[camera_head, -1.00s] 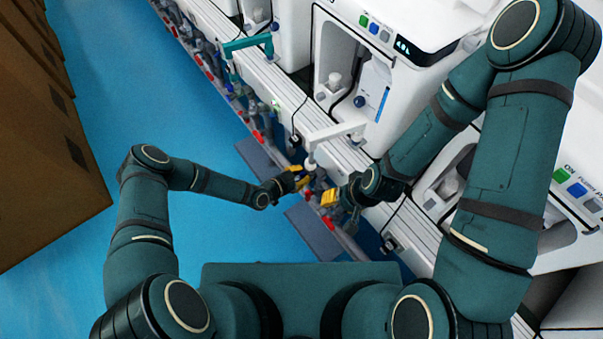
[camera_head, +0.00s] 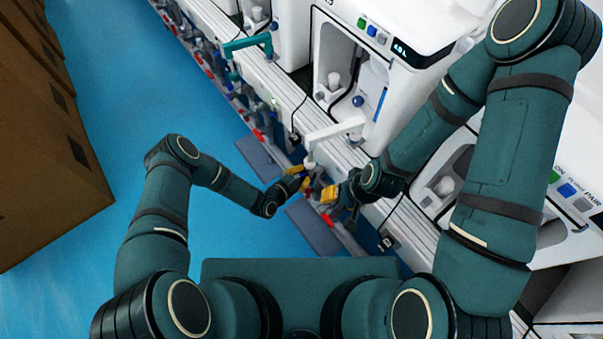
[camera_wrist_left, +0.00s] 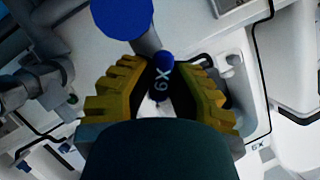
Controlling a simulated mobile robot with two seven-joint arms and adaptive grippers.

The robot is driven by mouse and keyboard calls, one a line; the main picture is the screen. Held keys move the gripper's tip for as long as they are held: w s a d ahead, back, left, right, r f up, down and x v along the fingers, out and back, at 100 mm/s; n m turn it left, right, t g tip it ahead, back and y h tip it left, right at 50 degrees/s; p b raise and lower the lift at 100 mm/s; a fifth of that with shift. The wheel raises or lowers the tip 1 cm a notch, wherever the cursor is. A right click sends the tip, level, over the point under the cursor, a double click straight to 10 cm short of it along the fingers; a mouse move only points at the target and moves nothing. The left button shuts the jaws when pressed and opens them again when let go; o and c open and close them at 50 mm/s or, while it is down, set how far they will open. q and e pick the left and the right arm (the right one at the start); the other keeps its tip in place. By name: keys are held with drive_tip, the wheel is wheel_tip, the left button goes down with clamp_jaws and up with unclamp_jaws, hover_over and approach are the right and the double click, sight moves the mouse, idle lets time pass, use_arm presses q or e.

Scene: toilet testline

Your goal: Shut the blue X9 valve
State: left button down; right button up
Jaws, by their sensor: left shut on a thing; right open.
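The blue X9 valve handle (camera_wrist_left: 161,82) stands between the yellow ridged fingers of my left gripper (camera_wrist_left: 163,70) in the left wrist view. Its white lettering shows upside down. My left gripper is shut on this handle. In the head view my left gripper (camera_head: 298,178) is at the pipe row beside the white rail, and the handle is too small and covered to make out. My right gripper (camera_head: 331,195) is open, just below and right of the left one.
A larger round blue part (camera_wrist_left: 122,14) is close to the handle. A row of pipes with red-handled valves (camera_head: 258,135) runs along the white rail (camera_head: 290,98). White machines (camera_head: 385,45) stand behind it. Brown boxes (camera_head: 45,150) are at left; blue floor (camera_head: 140,90) lies clear between.

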use_arm(q)
drive_tip(key=c, duration=0.9)
unclamp_jaws()
drive_tip(key=v, duration=1.2)
